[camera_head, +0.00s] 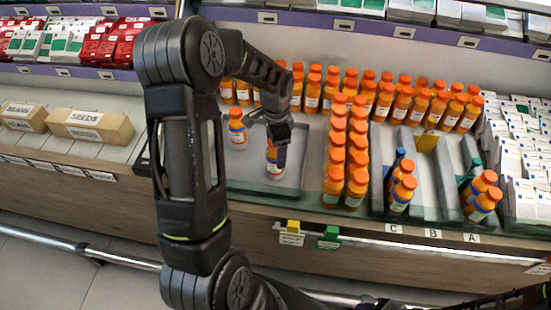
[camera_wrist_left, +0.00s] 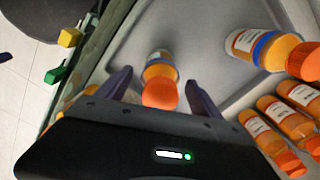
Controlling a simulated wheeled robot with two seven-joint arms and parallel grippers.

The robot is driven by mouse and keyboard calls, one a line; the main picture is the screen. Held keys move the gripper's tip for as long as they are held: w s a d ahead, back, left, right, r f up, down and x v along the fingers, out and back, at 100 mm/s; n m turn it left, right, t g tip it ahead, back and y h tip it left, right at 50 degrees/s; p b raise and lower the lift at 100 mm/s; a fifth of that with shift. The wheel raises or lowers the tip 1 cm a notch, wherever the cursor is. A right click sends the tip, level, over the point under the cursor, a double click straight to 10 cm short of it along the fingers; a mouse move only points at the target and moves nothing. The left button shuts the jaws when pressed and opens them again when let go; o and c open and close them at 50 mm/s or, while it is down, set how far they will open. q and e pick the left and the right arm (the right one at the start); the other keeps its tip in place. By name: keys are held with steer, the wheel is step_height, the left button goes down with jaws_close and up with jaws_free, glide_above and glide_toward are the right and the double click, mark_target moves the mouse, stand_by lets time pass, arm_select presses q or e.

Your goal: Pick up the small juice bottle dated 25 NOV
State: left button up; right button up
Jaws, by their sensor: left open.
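A small orange juice bottle with an orange cap (camera_head: 275,169) stands in the grey tray (camera_head: 240,172) near its front. My left gripper (camera_head: 277,147) is over it, fingers pointing down. In the left wrist view the bottle (camera_wrist_left: 160,72) lies between the two spread fingers of my open left gripper (camera_wrist_left: 158,92), with no clear contact. A second bottle (camera_head: 237,128) with a blue band stands behind and to the left in the tray; it also shows in the left wrist view (camera_wrist_left: 262,48). Label dates are too small to read. My right gripper is not in view.
Several rows of orange bottles (camera_head: 334,158) stand close to the right of the tray. Yellow and green clips (camera_head: 330,237) sit on the front rail.

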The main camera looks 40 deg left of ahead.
arm_select(q)
steer(key=shift+c, duration=0.5)
jaws_close()
stand_by(0.5)
